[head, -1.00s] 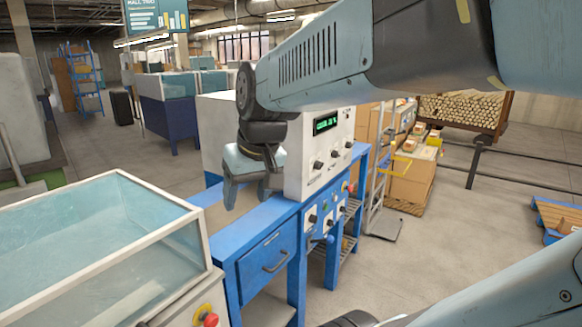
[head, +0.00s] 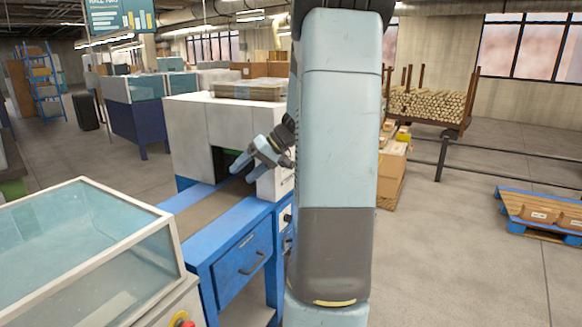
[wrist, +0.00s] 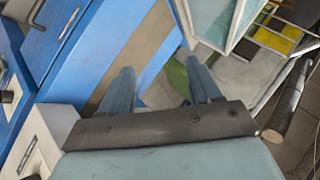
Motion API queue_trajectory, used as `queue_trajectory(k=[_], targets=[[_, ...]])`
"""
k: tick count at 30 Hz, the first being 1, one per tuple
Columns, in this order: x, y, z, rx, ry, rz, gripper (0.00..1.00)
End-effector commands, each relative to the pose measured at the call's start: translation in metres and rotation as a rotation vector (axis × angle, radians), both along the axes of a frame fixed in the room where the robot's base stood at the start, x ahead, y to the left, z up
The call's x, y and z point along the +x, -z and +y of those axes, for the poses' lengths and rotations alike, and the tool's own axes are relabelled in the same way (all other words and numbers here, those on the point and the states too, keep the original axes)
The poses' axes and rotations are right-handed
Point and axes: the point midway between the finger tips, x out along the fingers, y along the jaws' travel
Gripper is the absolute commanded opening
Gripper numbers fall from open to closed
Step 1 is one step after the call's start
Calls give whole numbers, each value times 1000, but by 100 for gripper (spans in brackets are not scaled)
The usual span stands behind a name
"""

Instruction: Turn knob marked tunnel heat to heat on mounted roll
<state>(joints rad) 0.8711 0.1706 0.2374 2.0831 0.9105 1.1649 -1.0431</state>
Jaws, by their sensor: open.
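The white tunnel machine (head: 188,120) stands on a blue bench (head: 232,235) with a belt running out of its opening. My arm crosses in front of its control face, so the display and the upper row of knobs are hidden in the head view. My gripper (head: 243,167) is open and empty, over the belt by the machine's opening. In the wrist view my gripper (wrist: 160,85) has its two fingers apart above the blue bench and belt. A dark knob (wrist: 7,96) shows at the left edge there; its marking cannot be read.
A glass-sided case (head: 80,240) stands at the near left, with a red button (head: 184,322) on its front. Behind my arm are cartons (head: 392,175). A blue pallet (head: 545,212) lies at the right. The floor between is clear.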

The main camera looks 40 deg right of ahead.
Motion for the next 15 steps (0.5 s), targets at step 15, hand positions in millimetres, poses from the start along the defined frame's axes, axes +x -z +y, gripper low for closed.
queue_trajectory(k=[15], targets=[[16, 63, -224, 254, 287, -462, 63]])
